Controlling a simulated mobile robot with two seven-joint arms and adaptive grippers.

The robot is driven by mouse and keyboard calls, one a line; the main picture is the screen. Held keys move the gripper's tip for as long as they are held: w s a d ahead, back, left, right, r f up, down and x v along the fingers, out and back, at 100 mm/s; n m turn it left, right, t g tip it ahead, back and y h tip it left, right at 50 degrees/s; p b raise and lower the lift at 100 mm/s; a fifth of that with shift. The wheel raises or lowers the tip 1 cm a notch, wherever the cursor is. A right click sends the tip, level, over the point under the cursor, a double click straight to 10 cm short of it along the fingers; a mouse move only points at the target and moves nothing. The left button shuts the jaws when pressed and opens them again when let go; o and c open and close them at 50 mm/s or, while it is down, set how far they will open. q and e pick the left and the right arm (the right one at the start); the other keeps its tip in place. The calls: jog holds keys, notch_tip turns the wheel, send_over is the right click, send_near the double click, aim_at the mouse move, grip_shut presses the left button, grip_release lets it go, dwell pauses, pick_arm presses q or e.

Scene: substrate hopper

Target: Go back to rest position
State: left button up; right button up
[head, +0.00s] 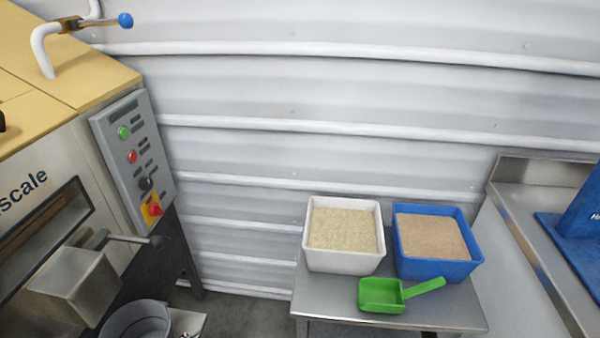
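Neither of my grippers nor my arms shows in the head view. A green scoop (382,294) lies on a small metal table (340,312), its handle pointing to the right. Behind it on the table stand a white bin (345,262) and a blue bin (436,269) side by side. The white bin holds pale grainy material, and the blue bin holds browner material.
A machine with a yellow top (85,75) and a control panel (132,155) stands at the left, its lever (130,238) sticking out. A grey bucket (137,320) is below. A metal counter (535,225) is at the right. A ribbed wall closes the back.

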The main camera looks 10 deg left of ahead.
pick_arm(q)
jog(key=d+f+n+t+h+p, duration=0.1)
jog(key=d+f+h, duration=0.3)
jog(key=d, duration=0.6)
jog(key=shift+f+n+t+p, duration=0.35)
jog(key=shift+f+n+t, duration=0.3)
jog(key=shift+n+t, duration=0.2)
pick_arm(e)
jog(key=s+f+g, duration=0.1)
jog(key=s+f, duration=0.4)
jog(key=f, duration=0.1)
jog(key=shift+s+f+m+g, duration=0.15)
jog(key=shift+f+m+g, duration=0.15)
jog(key=shift+f, duration=0.1)
pick_arm(q)
jog(key=shift+s, duration=0.1)
